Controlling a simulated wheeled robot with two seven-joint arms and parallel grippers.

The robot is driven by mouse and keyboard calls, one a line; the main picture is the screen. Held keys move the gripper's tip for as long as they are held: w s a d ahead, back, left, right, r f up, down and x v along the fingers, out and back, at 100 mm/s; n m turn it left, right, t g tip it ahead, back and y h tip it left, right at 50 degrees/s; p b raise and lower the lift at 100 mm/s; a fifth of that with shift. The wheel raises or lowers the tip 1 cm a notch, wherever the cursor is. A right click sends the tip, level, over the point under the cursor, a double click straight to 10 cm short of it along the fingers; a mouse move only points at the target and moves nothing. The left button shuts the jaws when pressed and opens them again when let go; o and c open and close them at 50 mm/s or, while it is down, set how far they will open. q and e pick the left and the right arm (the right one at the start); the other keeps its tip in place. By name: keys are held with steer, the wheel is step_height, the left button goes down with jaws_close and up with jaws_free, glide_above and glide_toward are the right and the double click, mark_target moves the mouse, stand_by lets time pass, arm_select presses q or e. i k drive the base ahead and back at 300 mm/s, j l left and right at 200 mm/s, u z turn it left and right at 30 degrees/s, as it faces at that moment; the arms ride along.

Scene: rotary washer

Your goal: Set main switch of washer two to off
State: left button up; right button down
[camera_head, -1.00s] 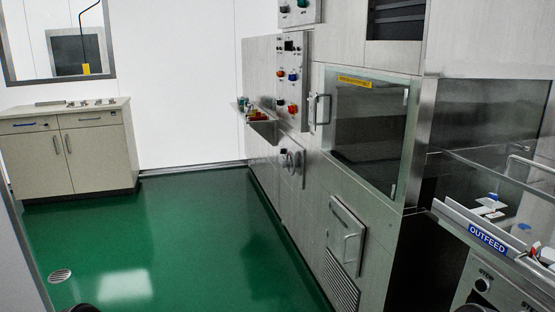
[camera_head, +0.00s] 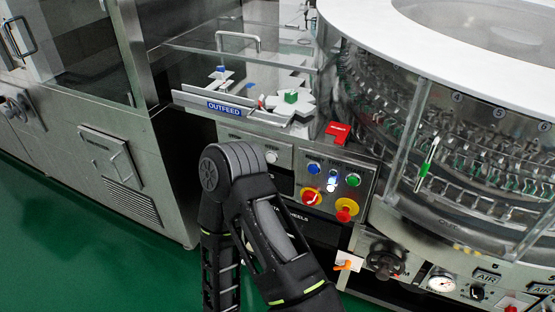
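The round washer (camera_head: 395,185) with a glass front and white top stands at the right. On the steel panel (camera_head: 285,160) left of it are blue, white and green buttons and two red-on-yellow controls, a left one (camera_head: 311,197) and a right one (camera_head: 346,210). No main switch label is readable, so I cannot tell which control is the main switch of washer two or how it is set. One of my black arms rises bent in front of the panel's left part and hides some of it. Neither gripper shows.
An outfeed tray (camera_head: 190,102) juts out above the panel. A red tag (camera_head: 338,133) sits near the panel's top. Below right are an orange-handled valve (camera_head: 344,265), a black handwheel (camera_head: 385,260) and a gauge (camera_head: 441,281). Green floor (camera_head: 90,245) is clear at lower left.

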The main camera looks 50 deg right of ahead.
mark_target(310, 198)
steer(key=z, duration=2.05)
